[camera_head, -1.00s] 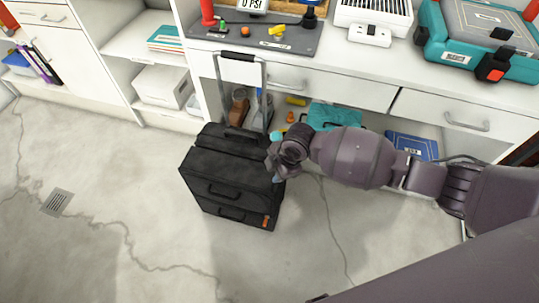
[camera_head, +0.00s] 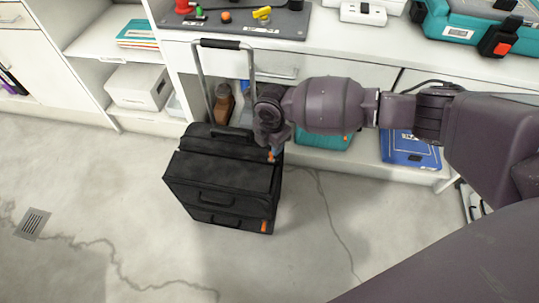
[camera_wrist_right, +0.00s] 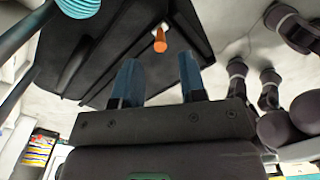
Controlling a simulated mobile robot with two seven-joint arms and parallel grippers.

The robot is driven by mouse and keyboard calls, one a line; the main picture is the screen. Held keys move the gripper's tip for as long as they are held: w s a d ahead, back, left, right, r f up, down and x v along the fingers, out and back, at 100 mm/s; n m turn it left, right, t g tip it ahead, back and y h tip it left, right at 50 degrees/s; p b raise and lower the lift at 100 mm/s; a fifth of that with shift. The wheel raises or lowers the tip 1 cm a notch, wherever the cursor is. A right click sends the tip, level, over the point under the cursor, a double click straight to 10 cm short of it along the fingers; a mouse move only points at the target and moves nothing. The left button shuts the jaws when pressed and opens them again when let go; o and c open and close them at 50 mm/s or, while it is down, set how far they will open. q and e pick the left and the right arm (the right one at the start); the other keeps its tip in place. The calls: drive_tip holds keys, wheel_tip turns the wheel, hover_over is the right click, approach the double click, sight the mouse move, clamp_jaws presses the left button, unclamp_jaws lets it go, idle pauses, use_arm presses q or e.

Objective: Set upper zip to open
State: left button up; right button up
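A black suitcase (camera_head: 222,182) stands upright on the floor with its pull handle (camera_head: 221,44) raised. An orange zip pull (camera_head: 271,156) shows at its upper right edge, just under my right gripper (camera_head: 272,142). A second orange tab (camera_head: 264,226) is low on the front right corner. In the right wrist view, my right gripper (camera_wrist_right: 159,78) has its two blue fingers apart with nothing between them. An orange pull (camera_wrist_right: 160,40) lies just beyond the fingertips, roughly centred between them, on the black case (camera_wrist_right: 115,50). My left gripper is not in view.
A white workbench (camera_head: 330,45) with shelves stands close behind the suitcase. A white box (camera_head: 138,87), a brown shoe (camera_head: 223,104) and a blue item (camera_head: 408,150) sit on the lower shelves. The floor in front is clear, with a drain grate (camera_head: 32,224).

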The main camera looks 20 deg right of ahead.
sight(271, 160)
wheel_tip(271, 160, down, 5)
drive_tip(key=shift+s+f+b, duration=0.1)
drive_tip(key=shift+s+b, duration=0.05)
drive_tip(key=shift+b, duration=0.55)
drive_tip(key=shift+f, duration=0.7)
clamp_jaws()
